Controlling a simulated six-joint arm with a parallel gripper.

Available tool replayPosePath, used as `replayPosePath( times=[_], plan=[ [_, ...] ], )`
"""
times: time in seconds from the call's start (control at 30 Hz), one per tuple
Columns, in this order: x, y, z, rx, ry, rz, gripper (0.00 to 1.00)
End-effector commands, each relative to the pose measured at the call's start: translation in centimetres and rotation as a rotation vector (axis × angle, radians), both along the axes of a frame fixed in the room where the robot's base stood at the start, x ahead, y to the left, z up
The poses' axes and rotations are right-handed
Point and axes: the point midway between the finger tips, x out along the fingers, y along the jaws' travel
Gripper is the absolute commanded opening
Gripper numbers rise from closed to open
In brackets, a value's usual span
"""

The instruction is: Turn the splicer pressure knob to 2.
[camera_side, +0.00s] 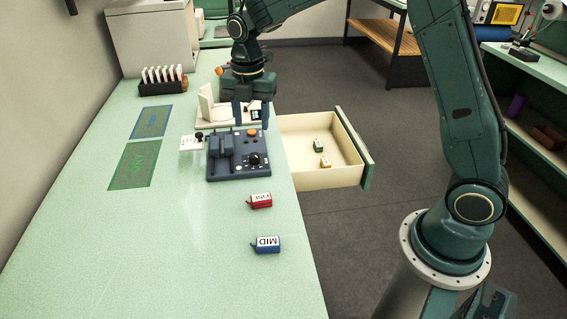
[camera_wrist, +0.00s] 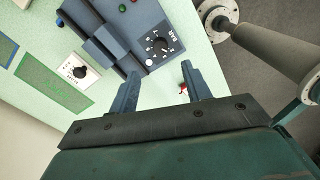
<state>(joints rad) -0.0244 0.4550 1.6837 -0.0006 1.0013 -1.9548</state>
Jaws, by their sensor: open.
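The splicer is a dark blue-grey block (camera_side: 222,167) on the bench; it also shows at the top of the wrist view (camera_wrist: 115,30). Its black pressure knob (camera_wrist: 158,44) sits on a dial with white marks and the word BAR; the scale numbers are too small to read. The knob also shows in the side view (camera_side: 254,158). My gripper (camera_wrist: 160,71) is open and empty, fingers pointing toward the splicer. In the wrist view the knob lies just beyond the gap between the fingertips. In the side view my gripper (camera_side: 251,117) hangs above and behind the splicer.
A white plate with a second black knob (camera_wrist: 80,72) stands left of the splicer. A red canister (camera_side: 260,201) and a blue MID canister (camera_side: 266,244) lie in front. An open drawer (camera_side: 310,178) holds small canisters at right. A cream fixture (camera_side: 206,105) stands behind the splicer.

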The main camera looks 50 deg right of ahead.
Motion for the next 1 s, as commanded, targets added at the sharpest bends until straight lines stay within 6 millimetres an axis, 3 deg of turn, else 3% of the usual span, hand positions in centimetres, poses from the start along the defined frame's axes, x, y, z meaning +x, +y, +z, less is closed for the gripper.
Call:
replayPosePath(
  times=[0.1,0.3,0.83,1.0],
  plan=[
    [0.0,0.0,1.8,0.0,-0.003,0.0,0.48],
    [0.0,0.0,3.6,0.001,-0.002,0.001,0.48],
    [-0.1,0.0,4.1,0.0,-0.002,-0.007,0.48],
    [-1.0,-0.1,5.1,0.001,-0.02,-0.069,0.48]
  ],
)
